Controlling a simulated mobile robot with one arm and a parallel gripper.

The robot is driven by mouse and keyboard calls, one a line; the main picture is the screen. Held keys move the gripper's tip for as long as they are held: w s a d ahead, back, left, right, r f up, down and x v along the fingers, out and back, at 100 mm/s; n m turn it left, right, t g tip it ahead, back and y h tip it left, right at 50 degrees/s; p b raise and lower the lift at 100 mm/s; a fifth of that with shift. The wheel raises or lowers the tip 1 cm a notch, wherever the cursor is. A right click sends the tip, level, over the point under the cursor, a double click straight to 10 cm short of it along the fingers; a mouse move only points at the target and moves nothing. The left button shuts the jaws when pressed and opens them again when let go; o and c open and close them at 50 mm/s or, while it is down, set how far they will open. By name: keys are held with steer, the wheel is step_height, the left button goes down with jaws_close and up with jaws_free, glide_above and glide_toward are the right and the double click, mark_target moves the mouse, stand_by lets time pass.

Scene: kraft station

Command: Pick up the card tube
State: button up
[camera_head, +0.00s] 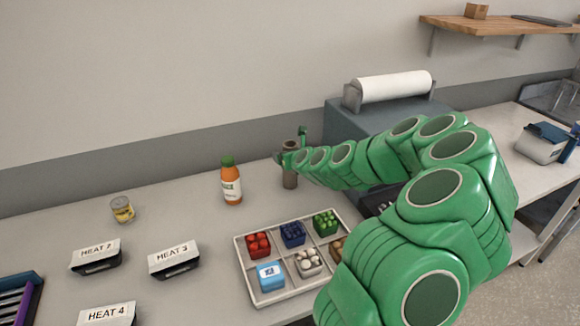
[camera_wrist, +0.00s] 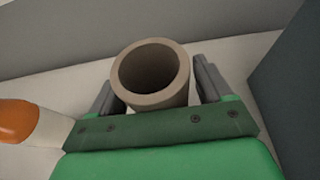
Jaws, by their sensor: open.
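The card tube (camera_head: 290,179) is a brown-grey hollow cylinder standing upright on the counter near the wall, right of the orange bottle. In the wrist view, I look down into its open top, and the tube (camera_wrist: 150,97) stands between my two grey fingers. My gripper (camera_wrist: 155,88) is open, with one finger on each side of the tube. The right finger is close to the tube's wall; I cannot tell if it touches. In the head view, my green arm reaches from the right, and my gripper (camera_head: 294,160) is at the tube's upper part.
An orange bottle (camera_head: 231,184) with a green cap stands left of the tube. A sectioned tray (camera_head: 281,296) of small items lies in front. A grey unit (camera_head: 350,125) with a paper roll (camera_head: 394,86) stands to the right.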

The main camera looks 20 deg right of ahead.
steer(key=shift+c, duration=0.3)
steer(key=c, duration=1)
steer(key=shift+o, duration=0.2)
steer(key=shift+r, duration=0.15)
